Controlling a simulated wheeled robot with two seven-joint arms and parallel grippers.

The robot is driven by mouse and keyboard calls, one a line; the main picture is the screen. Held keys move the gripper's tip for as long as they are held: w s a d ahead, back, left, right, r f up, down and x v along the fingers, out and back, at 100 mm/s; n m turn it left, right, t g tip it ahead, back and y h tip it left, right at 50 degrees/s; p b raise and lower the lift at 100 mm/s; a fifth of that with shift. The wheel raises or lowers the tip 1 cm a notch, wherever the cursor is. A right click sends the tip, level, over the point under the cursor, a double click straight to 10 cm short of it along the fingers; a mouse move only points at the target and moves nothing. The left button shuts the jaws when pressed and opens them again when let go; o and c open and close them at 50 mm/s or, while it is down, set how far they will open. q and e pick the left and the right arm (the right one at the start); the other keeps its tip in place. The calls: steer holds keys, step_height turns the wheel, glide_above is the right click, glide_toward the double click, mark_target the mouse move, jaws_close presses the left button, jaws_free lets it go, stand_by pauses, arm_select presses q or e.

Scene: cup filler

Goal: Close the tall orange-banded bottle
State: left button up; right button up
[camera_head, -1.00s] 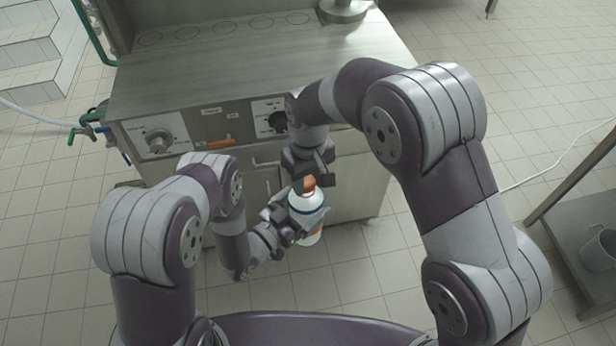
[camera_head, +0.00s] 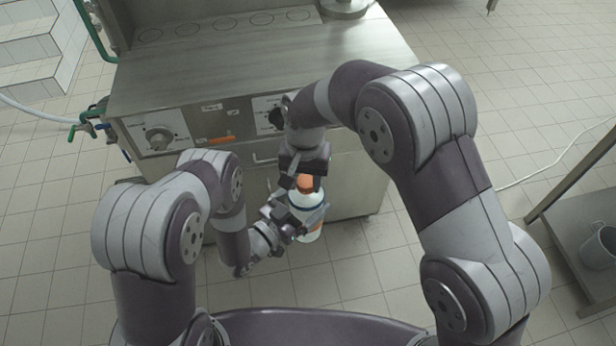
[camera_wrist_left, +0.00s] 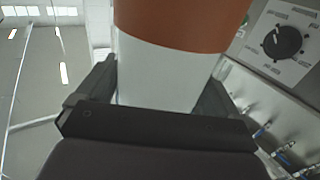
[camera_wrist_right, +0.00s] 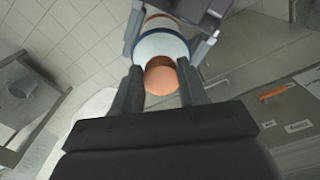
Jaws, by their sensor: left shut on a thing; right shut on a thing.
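The tall white bottle (camera_head: 311,222) with an orange band is held upright in front of the steel cabinet. My left gripper (camera_head: 300,213) is shut around its body from the side. In the left wrist view the white wall and orange band (camera_wrist_left: 185,22) fill the space between the fingers. My right gripper (camera_head: 304,176) points down from above and is shut on the orange cap (camera_head: 305,184), over the bottle's top. The right wrist view shows the cap (camera_wrist_right: 161,79) between the fingertips, in line with the bottle's shoulder (camera_wrist_right: 160,45). I cannot tell how far the cap sits on the neck.
The steel counter (camera_head: 250,75) with knobs (camera_head: 159,139) and an orange switch on its front stands just beyond the grippers. A low steel table with a grey jug (camera_head: 600,248) is at the right.

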steer(key=m, duration=0.4)
steer(key=shift+a, duration=0.25)
steer(key=m, duration=0.4)
steer(key=shift+w+a, duration=0.1)
steer(key=shift+w, duration=0.05)
steer(key=m, duration=0.4)
steer(key=shift+w+a, duration=0.1)
steer(key=shift+w, duration=0.1)
steer(key=m, duration=0.7)
steer(key=shift+w+m, duration=0.3)
steer(key=m, duration=0.5)
steer(key=shift+w+m, duration=0.2)
steer(key=shift+m, duration=0.2)
steer(key=o, duration=1)
